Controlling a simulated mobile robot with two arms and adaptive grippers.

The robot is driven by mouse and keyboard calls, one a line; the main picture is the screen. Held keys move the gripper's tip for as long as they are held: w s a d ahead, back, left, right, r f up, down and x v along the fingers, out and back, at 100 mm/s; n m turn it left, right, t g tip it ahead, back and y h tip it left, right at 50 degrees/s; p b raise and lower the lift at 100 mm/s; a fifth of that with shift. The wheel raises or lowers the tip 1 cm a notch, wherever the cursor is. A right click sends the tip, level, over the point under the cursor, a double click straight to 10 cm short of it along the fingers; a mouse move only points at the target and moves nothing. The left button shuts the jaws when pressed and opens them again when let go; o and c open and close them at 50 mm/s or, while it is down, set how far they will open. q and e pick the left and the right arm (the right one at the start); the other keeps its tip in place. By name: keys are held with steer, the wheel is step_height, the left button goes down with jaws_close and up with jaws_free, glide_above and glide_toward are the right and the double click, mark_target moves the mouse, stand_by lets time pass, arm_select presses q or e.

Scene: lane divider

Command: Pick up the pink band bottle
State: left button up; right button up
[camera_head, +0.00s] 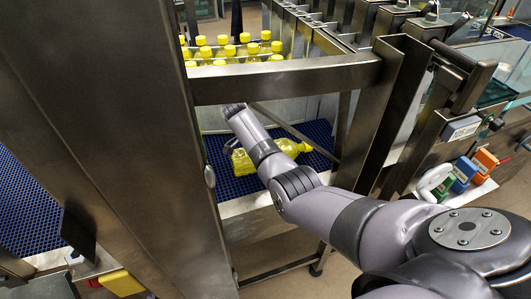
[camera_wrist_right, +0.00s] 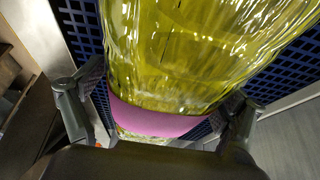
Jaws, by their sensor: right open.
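A clear yellow bottle (camera_head: 289,148) lies on its side on the blue grid conveyor (camera_head: 222,180) in the head view, partly hidden behind my right arm. In the right wrist view the bottle (camera_wrist_right: 200,50) fills the upper middle, with a pink band (camera_wrist_right: 155,119) across its lower part. My right gripper (camera_wrist_right: 155,110) is open, with one finger on each side of the bottle at the band. I cannot tell whether the fingers touch it. The right gripper is mostly hidden in the head view. My left gripper is not in view.
A steel crossbar (camera_head: 290,80) and a wide steel post (camera_head: 110,120) frame the opening around my right arm. Several yellow-capped bottles (camera_head: 230,50) stand upright behind the crossbar. Coloured bottles (camera_head: 462,174) sit on a ledge at right.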

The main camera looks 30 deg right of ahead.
steer(key=shift+f, duration=0.15)
steer(key=shift+c, duration=0.6)
steer(key=c, duration=1.9)
steer(key=shift+w, duration=0.15)
steer(key=shift+c, duration=0.2)
steer(key=shift+r, duration=0.25)
